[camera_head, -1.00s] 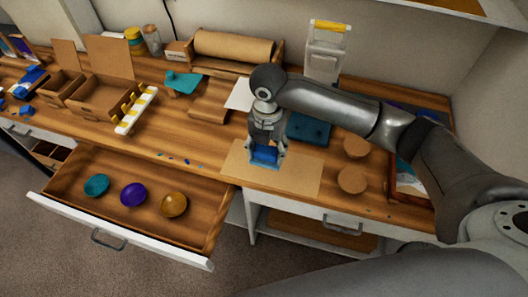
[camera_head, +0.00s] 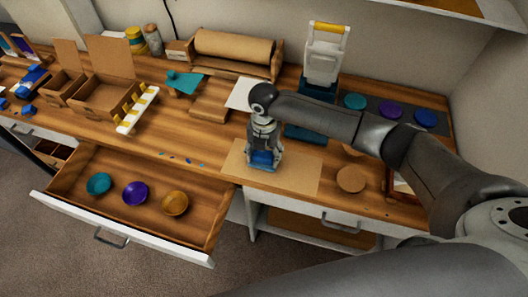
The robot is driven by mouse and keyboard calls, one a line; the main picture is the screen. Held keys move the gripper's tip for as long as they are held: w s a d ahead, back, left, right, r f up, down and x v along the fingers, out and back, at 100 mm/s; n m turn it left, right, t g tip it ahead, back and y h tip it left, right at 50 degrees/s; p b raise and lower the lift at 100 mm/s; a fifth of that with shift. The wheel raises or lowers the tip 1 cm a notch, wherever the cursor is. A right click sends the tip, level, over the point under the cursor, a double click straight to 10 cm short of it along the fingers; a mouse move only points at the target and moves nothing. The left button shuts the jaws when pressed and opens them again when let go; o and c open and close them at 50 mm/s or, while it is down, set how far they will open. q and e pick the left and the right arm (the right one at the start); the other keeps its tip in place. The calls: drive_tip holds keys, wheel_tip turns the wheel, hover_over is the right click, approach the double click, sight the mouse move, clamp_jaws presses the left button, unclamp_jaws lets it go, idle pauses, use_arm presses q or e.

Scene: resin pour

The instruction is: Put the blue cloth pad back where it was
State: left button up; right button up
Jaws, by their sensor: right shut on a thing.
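The blue cloth pad (camera_head: 262,160) is between the fingers of my right gripper (camera_head: 264,157), over the tan sheet (camera_head: 302,173) on the worktop. The pad is low, at or just above the sheet; I cannot tell whether it touches. My right gripper points down and is shut on the pad, hiding part of it. My left gripper is not in view.
An open drawer (camera_head: 84,168) at the left front holds teal, purple and amber bowls. A round cork disc (camera_head: 351,179) lies right of the sheet. A dark strip (camera_head: 374,108) with coloured discs lies behind my arm. A white press-like stand (camera_head: 324,58) stands at the back.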

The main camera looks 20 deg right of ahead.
drive_tip(key=o, duration=0.9)
drive_tip(key=shift+f, duration=0.1)
wheel_tip(320, 180, up, 12)
drive_tip(key=shift+r+b, duration=0.15)
drive_tip(key=shift+b, duration=0.75)
